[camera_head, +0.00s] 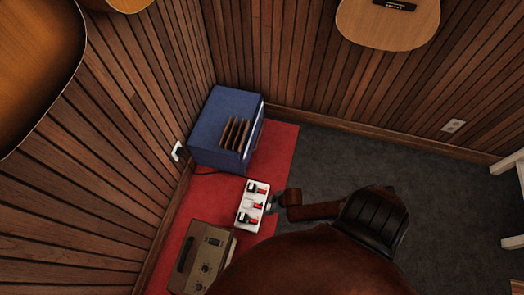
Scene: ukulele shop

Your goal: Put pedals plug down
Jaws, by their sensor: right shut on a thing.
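My right gripper (273,203) is low over the right edge of a white board (241,216) that carries small red and black pieces, probably the pedals. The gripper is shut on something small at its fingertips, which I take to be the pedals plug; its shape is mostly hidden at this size. I cannot tell whether it touches the board. My left gripper is not in view.
A blue cabinet (225,110) stands in the corner on a red mat (281,147). A brown box with knobs (206,262) sits in front. A wall socket with a plug (177,151) is on the left wall.

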